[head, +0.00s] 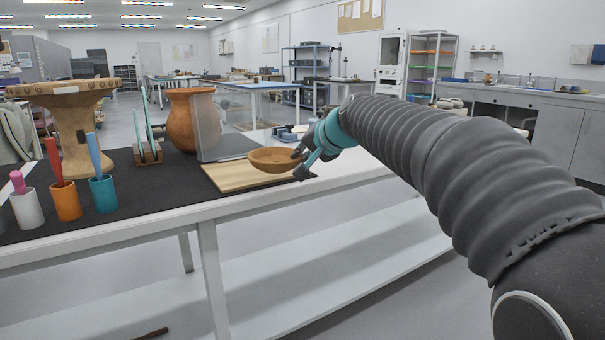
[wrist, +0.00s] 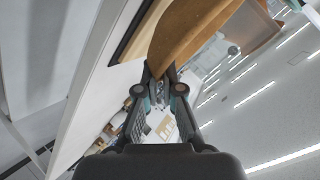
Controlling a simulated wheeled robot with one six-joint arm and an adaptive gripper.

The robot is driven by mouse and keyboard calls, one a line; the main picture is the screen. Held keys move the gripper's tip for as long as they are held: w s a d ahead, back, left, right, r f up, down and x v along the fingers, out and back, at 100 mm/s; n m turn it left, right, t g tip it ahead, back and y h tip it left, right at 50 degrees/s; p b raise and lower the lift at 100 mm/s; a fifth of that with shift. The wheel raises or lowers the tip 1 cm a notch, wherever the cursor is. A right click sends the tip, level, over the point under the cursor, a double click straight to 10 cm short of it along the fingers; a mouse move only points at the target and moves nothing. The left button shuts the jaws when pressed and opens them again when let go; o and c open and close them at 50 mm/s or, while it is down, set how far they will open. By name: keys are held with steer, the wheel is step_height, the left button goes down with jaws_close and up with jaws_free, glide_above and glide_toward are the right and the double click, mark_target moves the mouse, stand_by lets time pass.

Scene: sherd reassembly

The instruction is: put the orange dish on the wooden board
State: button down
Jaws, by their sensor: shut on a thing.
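The orange dish (head: 274,160) is a shallow brown-orange bowl, held upright just above the wooden board (head: 232,181) in the head view. My gripper (head: 303,164) is shut on the dish's right rim. In the wrist view the dish (wrist: 183,38) fills the top middle, and my gripper's fingertips (wrist: 163,78) meet at its edge. The board is pale wood and lies flat on the dark mat at the table's front edge. Whether the dish's underside touches the board is hard to tell; it looks slightly above it.
A clear upright panel (head: 208,127) stands just behind the board's left part. A large orange pot (head: 182,118), a rack with teal plates (head: 148,153) and tool cups (head: 66,202) stand to the left. The dark mat (head: 150,195) is bare left of the board.

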steer(key=shift+w+f+b, duration=0.1)
steer(key=shift+f+b, duration=0.6)
steer(key=shift+f, duration=1.35)
steer(key=c, duration=1.3)
jaws_free()
steer(key=v, duration=1.2)
steer(key=shift+p, duration=0.35)
steer(key=s+d+f+n+g+h, duration=0.1)
steer(key=s+d+f+h, duration=0.1)
steer(key=s+d+f, duration=0.5)
steer(key=s+d+f+n+g+h, duration=0.1)
steer(key=s+d+f+g+h, duration=0.1)
steer(key=s+f, duration=0.9)
steer(key=s+d+f+n+g+h, duration=0.1)
steer(key=s+d+f+n+h, duration=0.1)
steer(key=s+d+f, duration=0.65)
steer(key=shift+h, duration=0.3)
steer(key=s+a+r+p, duration=0.1)
steer(key=r+p, duration=0.1)
steer(key=r, duration=0.1)
steer(key=a+r+p, duration=0.1)
steer(key=r+p, duration=0.2)
steer(key=s+a+r+p, duration=0.1)
steer(key=r+p, duration=0.2)
steer(key=shift+s+a+r, duration=0.1)
steer(key=shift+s+a, duration=0.3)
